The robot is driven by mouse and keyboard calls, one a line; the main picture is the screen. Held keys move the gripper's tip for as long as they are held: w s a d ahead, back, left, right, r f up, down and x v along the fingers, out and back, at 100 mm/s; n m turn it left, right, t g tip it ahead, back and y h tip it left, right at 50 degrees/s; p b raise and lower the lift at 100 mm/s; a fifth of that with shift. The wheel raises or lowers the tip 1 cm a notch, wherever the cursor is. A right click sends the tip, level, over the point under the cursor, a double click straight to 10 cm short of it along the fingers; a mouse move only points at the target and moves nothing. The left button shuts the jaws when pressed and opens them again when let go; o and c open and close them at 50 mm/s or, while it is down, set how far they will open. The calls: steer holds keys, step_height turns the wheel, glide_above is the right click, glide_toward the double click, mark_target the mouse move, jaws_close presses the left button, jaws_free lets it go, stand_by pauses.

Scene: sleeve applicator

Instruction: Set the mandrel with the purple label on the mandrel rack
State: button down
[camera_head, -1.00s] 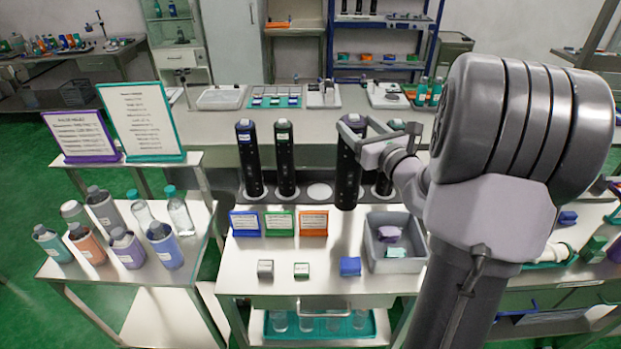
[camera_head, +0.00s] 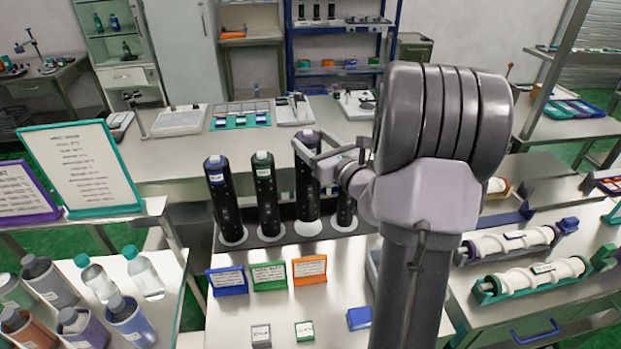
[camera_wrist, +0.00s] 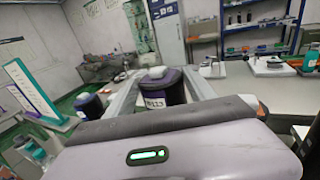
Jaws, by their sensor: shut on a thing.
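The mandrel with the purple label (camera_head: 308,190) is a tall black cylinder with a pale top. My gripper (camera_head: 306,150) is shut around its upper part and holds it nearly upright. In the wrist view the mandrel's purplish top with a white label (camera_wrist: 156,102) sits between the fingers. The mandrel rack (camera_head: 284,238) is a dark strip with round white seats. The held mandrel's lower end is at the third seat from the left (camera_head: 308,229); I cannot tell whether it touches.
A blue-labelled mandrel (camera_head: 224,200) and a green-labelled mandrel (camera_head: 266,195) stand in the seats to the left. Another mandrel (camera_head: 346,208) stands close on the right, partly hidden by my arm. Blue, green and orange sign cards (camera_head: 309,269) stand in front.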

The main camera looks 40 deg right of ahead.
steer(key=b, duration=0.2)
glide_above(308, 178)
steer(key=d, duration=0.2)
steer(key=shift+f, duration=2.35)
steer(key=shift+a, duration=0.1)
steer(key=shift+f, duration=0.15)
steer(key=shift+c, duration=1.6)
jaws_free()
